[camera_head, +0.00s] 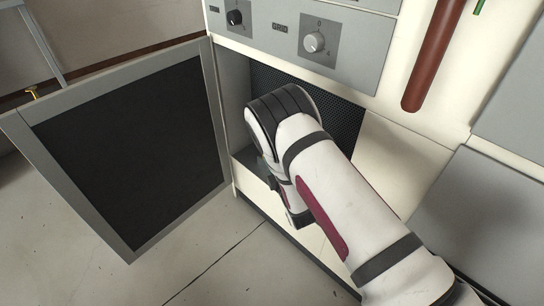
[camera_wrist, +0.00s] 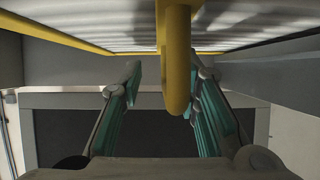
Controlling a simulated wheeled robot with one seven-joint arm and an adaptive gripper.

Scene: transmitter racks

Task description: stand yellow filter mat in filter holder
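The yellow filter mat fills the top of the wrist view, with a yellow edge (camera_wrist: 60,38) and pale ribbed surface. Its yellow loop handle (camera_wrist: 178,90) hangs down between the fingers of my gripper (camera_wrist: 168,88). The teal-padded fingers stand apart, with visible gaps beside the handle, so the gripper is open. In the head view my gripper reaches into the open recess low in the rack, and my arm mostly covers it. The mat is hidden there. I cannot tell which part is the filter holder.
The recess has a dark mesh back (camera_head: 345,125) and grey side wall (camera_head: 235,95). Its framed door with a black panel (camera_head: 130,150) stands open at left; it also shows in the wrist view (camera_wrist: 65,135). Knobs (camera_head: 314,42) sit above. A brown-red pipe (camera_head: 433,55) hangs at right.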

